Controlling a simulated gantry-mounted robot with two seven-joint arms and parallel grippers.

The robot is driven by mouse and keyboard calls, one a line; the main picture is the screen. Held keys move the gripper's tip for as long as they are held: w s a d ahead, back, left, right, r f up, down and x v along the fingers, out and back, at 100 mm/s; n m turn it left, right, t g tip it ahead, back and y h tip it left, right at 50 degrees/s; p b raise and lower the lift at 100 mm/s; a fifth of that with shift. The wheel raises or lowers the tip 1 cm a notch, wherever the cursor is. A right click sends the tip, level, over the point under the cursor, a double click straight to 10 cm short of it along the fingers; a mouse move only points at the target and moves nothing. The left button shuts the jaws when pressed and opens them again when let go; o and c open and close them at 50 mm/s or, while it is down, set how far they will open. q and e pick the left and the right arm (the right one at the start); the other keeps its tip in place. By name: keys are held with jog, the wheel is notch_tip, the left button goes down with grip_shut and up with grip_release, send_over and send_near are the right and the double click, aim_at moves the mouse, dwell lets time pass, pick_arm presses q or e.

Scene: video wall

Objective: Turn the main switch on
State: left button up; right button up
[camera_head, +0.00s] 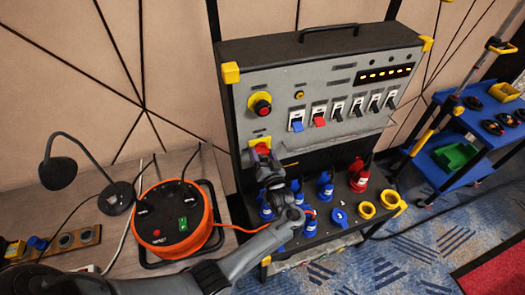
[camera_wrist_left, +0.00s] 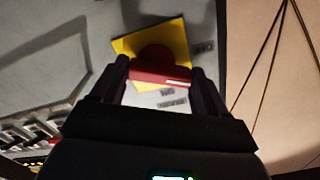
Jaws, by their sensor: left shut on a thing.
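The main switch is a red handle on a yellow plate (camera_head: 260,142), low on the left of the grey panel (camera_head: 284,95). In the left wrist view the red handle (camera_wrist_left: 158,66) lies between the two dark fingers, with the yellow plate (camera_wrist_left: 125,45) behind it. My left gripper (camera_head: 262,158) reaches up to the switch from below and is shut on the red handle. In the head view the gripper covers the lower part of the switch. My right gripper is in neither view.
Several rocker switches (camera_head: 319,115) line the panel. Blue and red sockets (camera_head: 358,177) stand below. An orange cable reel (camera_head: 172,225) and a black lamp (camera_head: 117,198) are on the left table.

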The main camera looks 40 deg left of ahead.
pick_arm(q)
jog(key=m+p, duration=0.1)
jog(key=m, duration=0.1)
jog(key=m+p, duration=0.1)
jog(key=shift+r+m, duration=0.2)
jog(key=shift+m, duration=0.2)
jog(key=m+p, duration=0.1)
jog(key=m, duration=0.1)
jog(key=shift+w+m+p, duration=0.1)
jog(key=shift+m+p, duration=0.2)
jog(key=shift+m, duration=0.1)
jog(key=m+p, duration=0.1)
jog(key=m, duration=0.1)
jog(key=shift+d+m, duration=0.1)
jog(key=shift+m, duration=0.2)
jog(key=shift+w+f+m+p, duration=0.1)
jog(key=shift+m+p, duration=0.25)
jog(key=shift+m, duration=1.25)
jog(key=o, duration=1.1)
jog(key=shift+c, duration=0.2)
